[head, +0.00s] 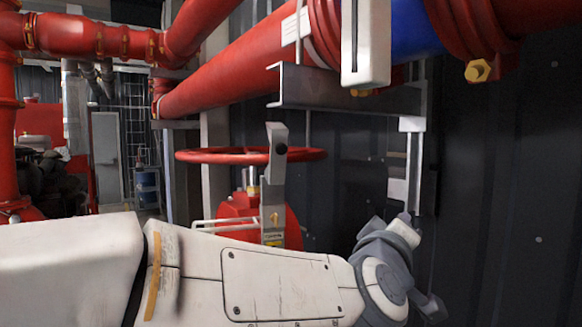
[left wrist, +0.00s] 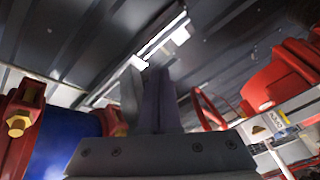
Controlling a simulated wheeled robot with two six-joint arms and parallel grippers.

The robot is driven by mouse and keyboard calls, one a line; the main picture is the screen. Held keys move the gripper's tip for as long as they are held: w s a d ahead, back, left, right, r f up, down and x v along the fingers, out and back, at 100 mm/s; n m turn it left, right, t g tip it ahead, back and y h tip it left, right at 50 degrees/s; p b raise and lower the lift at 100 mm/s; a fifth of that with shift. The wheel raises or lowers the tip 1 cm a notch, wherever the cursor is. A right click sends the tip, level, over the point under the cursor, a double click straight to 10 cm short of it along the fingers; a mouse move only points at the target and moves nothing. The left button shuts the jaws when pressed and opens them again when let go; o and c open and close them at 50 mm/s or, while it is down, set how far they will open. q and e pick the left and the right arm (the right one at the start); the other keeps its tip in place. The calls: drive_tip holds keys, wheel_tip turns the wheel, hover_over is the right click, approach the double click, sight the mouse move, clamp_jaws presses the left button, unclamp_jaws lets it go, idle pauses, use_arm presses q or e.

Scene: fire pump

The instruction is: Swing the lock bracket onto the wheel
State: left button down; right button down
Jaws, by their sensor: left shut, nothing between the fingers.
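The lock bracket (head: 271,190) is a grey upright plate with a dark hole near its top and labels lower down. It stands in front of the red wheel (head: 210,155) and hides part of its rim; I cannot tell whether it touches the rim. In the left wrist view the wheel (left wrist: 204,108) is right of my fingers, and a labelled plate (left wrist: 295,108), apparently the bracket, is farther right. My left gripper (left wrist: 150,98) is shut and empty, apart from both. Its wrist end is to the right of the wheel in the head view. My right gripper is not seen.
A red pipe (head: 225,80) with a blue section (head: 410,28) runs above. A grey pipe support (head: 335,92) with a vertical post (head: 428,165) stands right of the wheel. A dark corrugated wall (head: 510,190) is behind. Open floor shows at the far left.

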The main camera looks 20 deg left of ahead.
use_arm(q)
drive_tip(key=a+r+n+t+y, duration=0.2)
drive_tip(key=a+r+n+y, duration=0.6)
drive_tip(key=a+n, duration=0.1)
drive_tip(key=n+g+y, duration=0.3)
drive_tip(key=n+y, duration=0.5)
approach(279, 127)
drive_tip(key=p+x, duration=0.2)
drive_tip(key=p, duration=0.1)
drive_tip(key=f+p+x, duration=0.1)
drive_tip(key=p+x, duration=0.1)
drive_tip(key=p, duration=0.2)
drive_tip(key=shift+w+a, duration=0.15)
drive_tip(key=shift+w, duration=0.05)
drive_tip(key=shift+w+a+p, duration=0.25)
drive_tip(key=shift+w+p, duration=0.1)
drive_tip(key=shift+p, duration=0.05)
drive_tip(key=w+a+r, duration=0.1)
drive_tip(key=r, duration=0.1)
drive_tip(key=w+a+r, duration=0.1)
drive_tip(key=w, duration=0.1)
drive_tip(key=shift+w+a+r, duration=0.2)
drive_tip(key=shift+w+r, duration=0.15)
drive_tip(key=shift+r, duration=0.05)
